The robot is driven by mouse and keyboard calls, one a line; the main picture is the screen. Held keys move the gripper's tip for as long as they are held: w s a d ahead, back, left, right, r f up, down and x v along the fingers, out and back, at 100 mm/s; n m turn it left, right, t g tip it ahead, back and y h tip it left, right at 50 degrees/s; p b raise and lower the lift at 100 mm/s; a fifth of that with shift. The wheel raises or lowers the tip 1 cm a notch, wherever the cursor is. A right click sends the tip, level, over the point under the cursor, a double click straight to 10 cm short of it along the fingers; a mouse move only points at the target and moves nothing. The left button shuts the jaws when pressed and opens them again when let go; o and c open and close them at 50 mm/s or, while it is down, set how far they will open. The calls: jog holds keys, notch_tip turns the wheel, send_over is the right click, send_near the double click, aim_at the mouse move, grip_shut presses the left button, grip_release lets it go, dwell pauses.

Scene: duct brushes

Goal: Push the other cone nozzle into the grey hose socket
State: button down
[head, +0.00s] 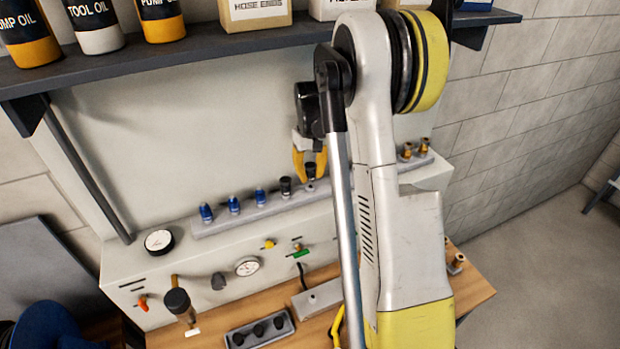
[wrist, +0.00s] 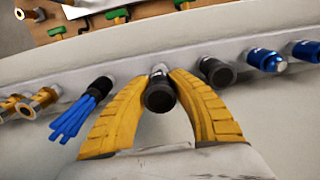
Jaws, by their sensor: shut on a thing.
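My gripper (head: 310,166) has its yellow fingers closed around a dark, round-ended nozzle (head: 310,170) above the grey rail at the back of the bench. In the wrist view the nozzle (wrist: 159,96) sits between the fingertips, its round end facing the camera. A grey metal socket (wrist: 158,69) shows just behind it, in line with it. In the head view a grey stub (head: 309,186) shows directly under the nozzle. I cannot tell how far the nozzle is in. A similar dark nozzle (head: 286,187) stands on the rail just left; it also shows in the wrist view (wrist: 216,71).
Several blue fittings (head: 234,205) stand farther left on the rail (head: 215,226). Brass fittings (head: 424,146) stand at its right end. In the wrist view a black fitting with blue strands (wrist: 86,108) is close left of the fingers. A loaded shelf (head: 180,52) hangs above.

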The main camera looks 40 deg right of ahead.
aim_at(310, 165)
jog(key=shift+r+p, duration=0.6)
jog(key=shift+r, duration=0.95)
